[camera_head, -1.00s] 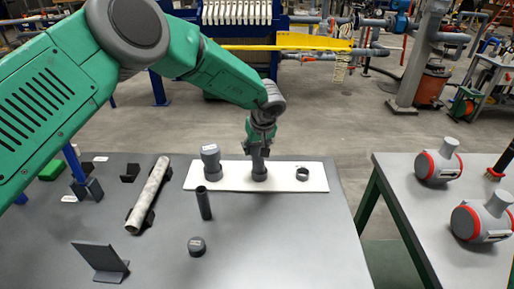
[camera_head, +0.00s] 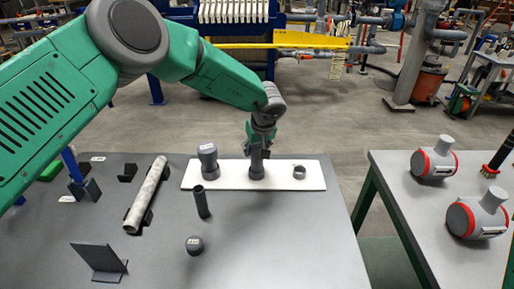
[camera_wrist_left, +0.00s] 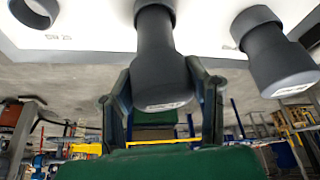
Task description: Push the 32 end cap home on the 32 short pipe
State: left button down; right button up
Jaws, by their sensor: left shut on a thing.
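My left gripper (camera_head: 258,143) points down over the middle of a white board (camera_head: 225,181). It is shut on a grey end cap, which also shows in the left wrist view (camera_wrist_left: 162,85) with a label too small to read. The cap sits in line on a narrower grey short pipe (camera_wrist_left: 154,30), which stands upright in a collar on the board. The cap's wide body hides the joint, so I cannot tell how deep it sits. I take these as the 32 cap and pipe. My right gripper is not in view.
A similar capped pipe (camera_head: 208,157) stands left of it on the board, and an empty ring (camera_head: 299,171) on the right, marked DN 25. A long pale pipe (camera_head: 147,195) lies left.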

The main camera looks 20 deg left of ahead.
pick_arm(q)
jog(key=shift+f, duration=0.6)
jog(key=c, duration=1.1)
grip_release()
jog(key=shift+c, duration=0.2)
jog(key=p+v, duration=0.9)
jog(key=v, duration=0.2)
